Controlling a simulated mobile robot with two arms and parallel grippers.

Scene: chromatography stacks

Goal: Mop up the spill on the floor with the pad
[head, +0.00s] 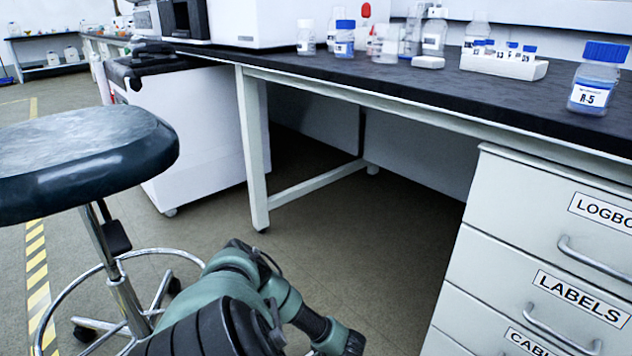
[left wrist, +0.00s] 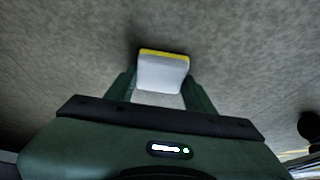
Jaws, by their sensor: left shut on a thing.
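In the left wrist view my left gripper (left wrist: 161,90) is shut on the pad (left wrist: 162,72), a white block with a yellow strip along its far edge. The pad sits between the two green fingers, with the brown-grey floor (left wrist: 70,55) behind it. I cannot tell whether the pad touches the floor. In the head view my arm reaches down at the bottom middle, and the gripper and pad are out of sight there. No spill can be made out on the floor in either view. My right gripper is not in view.
A stool (head: 80,160) with a chrome foot ring stands at the left. A bench (head: 330,72) bears bottles and a vial rack (head: 503,66). A labelled drawer cabinet (head: 500,235) stands at the right. A white wheeled bin (head: 195,130) stands left of the bench leg. Floor under the bench is open.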

